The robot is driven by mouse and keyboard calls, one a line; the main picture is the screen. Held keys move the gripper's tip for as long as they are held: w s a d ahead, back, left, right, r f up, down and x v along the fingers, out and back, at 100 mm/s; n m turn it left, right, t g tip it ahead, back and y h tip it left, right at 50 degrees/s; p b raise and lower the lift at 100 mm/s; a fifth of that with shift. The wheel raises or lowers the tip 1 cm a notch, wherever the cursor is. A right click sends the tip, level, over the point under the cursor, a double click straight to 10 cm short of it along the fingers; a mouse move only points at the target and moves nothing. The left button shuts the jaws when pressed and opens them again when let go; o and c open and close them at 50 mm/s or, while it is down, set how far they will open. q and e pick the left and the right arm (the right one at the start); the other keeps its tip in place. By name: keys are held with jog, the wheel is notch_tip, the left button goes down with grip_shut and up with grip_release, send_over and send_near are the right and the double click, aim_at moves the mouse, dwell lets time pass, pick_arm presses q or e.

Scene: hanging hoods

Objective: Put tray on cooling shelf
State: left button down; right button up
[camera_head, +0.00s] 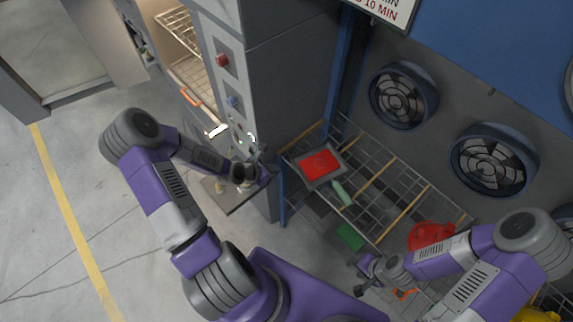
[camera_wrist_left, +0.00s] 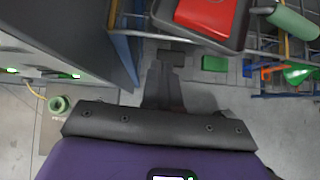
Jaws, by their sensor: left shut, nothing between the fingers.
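A dark tray (camera_head: 322,182) with a red piece (camera_head: 318,164) in it rests on the left end of the wire shelf (camera_head: 395,205) beside the fans. A green handle-like cylinder (camera_head: 343,193) lies at its near side. In the left wrist view the tray (camera_wrist_left: 205,41) is at the top, beyond my fingers. My left gripper (camera_head: 265,170) is shut and empty, left of the tray and apart from it; its fingers (camera_wrist_left: 165,80) show in the wrist view. My right gripper (camera_head: 368,275) looks open and empty, in front of the shelf.
A grey cabinet (camera_head: 288,90) with a control panel and an open compartment of wire racks (camera_head: 185,70) stands left of the shelf. Round fans (camera_head: 402,95) line the wall. A red object (camera_head: 432,235) is near my right arm. Open floor (camera_head: 50,220) lies left.

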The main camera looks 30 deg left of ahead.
aim_at(293, 164)
pick_arm(q)
jog(key=w, duration=0.1)
jog(key=w+d+f, duration=0.1)
jog(key=w, duration=0.2)
jog(key=shift+w+d+f, duration=0.1)
jog(key=shift+d+f, duration=0.25)
jog(key=shift+d, duration=0.05)
jog(key=shift+w+d, duration=0.2)
jog(key=shift+w, duration=0.4)
